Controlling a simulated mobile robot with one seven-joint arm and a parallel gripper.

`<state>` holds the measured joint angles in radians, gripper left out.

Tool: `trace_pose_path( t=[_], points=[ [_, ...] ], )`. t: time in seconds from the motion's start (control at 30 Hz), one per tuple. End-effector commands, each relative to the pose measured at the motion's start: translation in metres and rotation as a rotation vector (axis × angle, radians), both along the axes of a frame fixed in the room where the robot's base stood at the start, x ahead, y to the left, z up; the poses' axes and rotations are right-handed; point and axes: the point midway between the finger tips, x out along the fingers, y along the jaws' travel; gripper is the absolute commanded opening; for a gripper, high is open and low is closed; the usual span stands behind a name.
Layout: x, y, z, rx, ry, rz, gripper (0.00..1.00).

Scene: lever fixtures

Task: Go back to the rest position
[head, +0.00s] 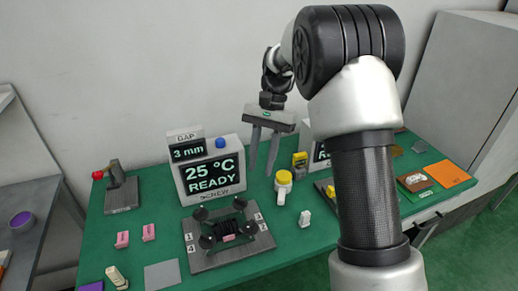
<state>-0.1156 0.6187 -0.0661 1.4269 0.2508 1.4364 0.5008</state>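My gripper (261,172) hangs above the green table, pointing down. Its two fingers are apart, with nothing visible between them. It is in front of the wall, just right of a display box (212,180) reading "25 °C READY". My arm rises at the right of the head view and bends over toward the gripper, hiding part of the table and a second display box (320,155).
On the green table (150,255) stand a lever fixture (121,193) with a red knob, a grey plate (205,262) with black round posts, pink blocks (148,232), a yellow-topped white item (283,185) and an orange sheet (447,173). A grey cabinet (470,90) is at right.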

Motion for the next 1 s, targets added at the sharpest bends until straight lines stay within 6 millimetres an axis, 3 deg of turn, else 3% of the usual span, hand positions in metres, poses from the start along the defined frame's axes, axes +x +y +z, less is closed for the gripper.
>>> trace_pose_path(
  t=[0.17,0.33,0.5,0.7,0.8,1.0],
  points=[
    [-0.002,-0.002,0.008,0.001,-0.016,0.006,0.28],
    [-0.024,-0.015,0.06,0.002,-0.133,0.051,0.28],
    [-0.071,-0.036,0.123,-0.015,-0.32,0.144,0.28],
    [-0.136,-0.059,0.169,-0.068,-0.541,0.267,0.28],
    [-0.168,-0.069,0.182,-0.108,-0.646,0.331,0.28],
    [-0.214,-0.083,0.185,-0.189,-0.801,0.439,0.28]
  ],
)
